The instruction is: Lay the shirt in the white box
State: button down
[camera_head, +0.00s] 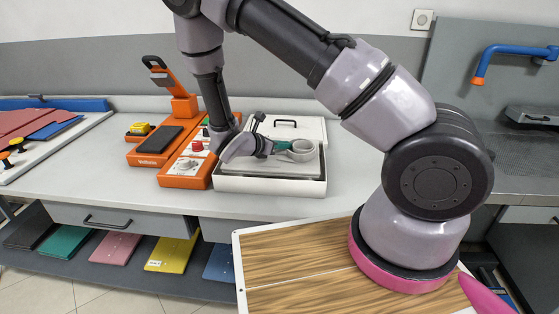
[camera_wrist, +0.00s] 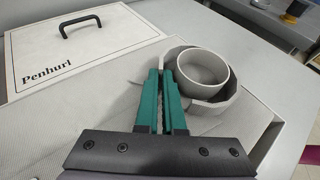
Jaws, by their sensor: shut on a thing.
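The white box (camera_head: 260,187) stands on the counter in the middle of the head view. The shirt (camera_head: 262,165) is a flat, pale grey folded piece with a raised round collar (camera_wrist: 203,72). It lies level within the box's outline, with the box rim showing in front and at the sides. My gripper (camera_head: 270,148) comes from the left above the box. In the wrist view, its green fingers (camera_wrist: 165,92) are close together at the collar's left edge, shut on the shirt. I cannot tell whether the shirt rests on the box floor.
A white panel with a black handle and the name Penhurl (camera_wrist: 85,40) lies behind the shirt. An orange machine (camera_head: 183,172) stands close left of the box. A blue tap (camera_head: 515,50) is at the far right. The counter (camera_head: 75,185) is clear at the left front.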

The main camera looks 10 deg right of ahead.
jog(key=shift+f, duration=2.4)
jog(key=shift+f, duration=0.15)
jog(key=c, duration=1)
grip_release()
